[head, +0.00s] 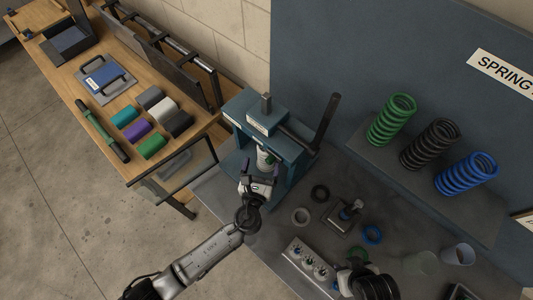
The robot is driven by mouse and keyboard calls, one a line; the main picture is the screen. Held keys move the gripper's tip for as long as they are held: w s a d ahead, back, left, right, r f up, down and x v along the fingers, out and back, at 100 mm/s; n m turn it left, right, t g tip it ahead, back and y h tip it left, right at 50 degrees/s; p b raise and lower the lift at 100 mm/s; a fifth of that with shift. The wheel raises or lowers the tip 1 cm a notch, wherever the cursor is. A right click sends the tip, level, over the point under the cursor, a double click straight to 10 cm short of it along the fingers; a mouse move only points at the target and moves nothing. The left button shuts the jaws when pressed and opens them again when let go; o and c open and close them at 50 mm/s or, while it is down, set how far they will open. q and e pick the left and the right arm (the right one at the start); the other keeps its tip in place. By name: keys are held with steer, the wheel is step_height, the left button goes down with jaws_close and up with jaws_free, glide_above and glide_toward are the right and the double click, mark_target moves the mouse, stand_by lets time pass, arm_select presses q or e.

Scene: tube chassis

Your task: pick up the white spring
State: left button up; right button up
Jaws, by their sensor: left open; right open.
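A small white, upright cylindrical thing (264,157) stands inside the blue-grey press frame (285,145). It may be the white spring, but I cannot make out its coils. My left gripper (259,170) is at the front opening of the press, open, with its fingers close around or just in front of the white thing; contact cannot be told. The gripper body hides the lower part.
A green spring (391,119), black spring (430,144) and blue spring (466,173) stand on a grey shelf at right. Black, grey and blue rings (372,234), a small fixture (344,216), a white block (311,266) and cups (459,254) occupy the bench. The press has a tall dark lever (326,120).

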mark_target(264, 157)
arm_select(q)
steer(key=shift+x, duration=2.9)
steer(key=shift+s+d, duration=0.1)
steer(key=c, duration=1.2)
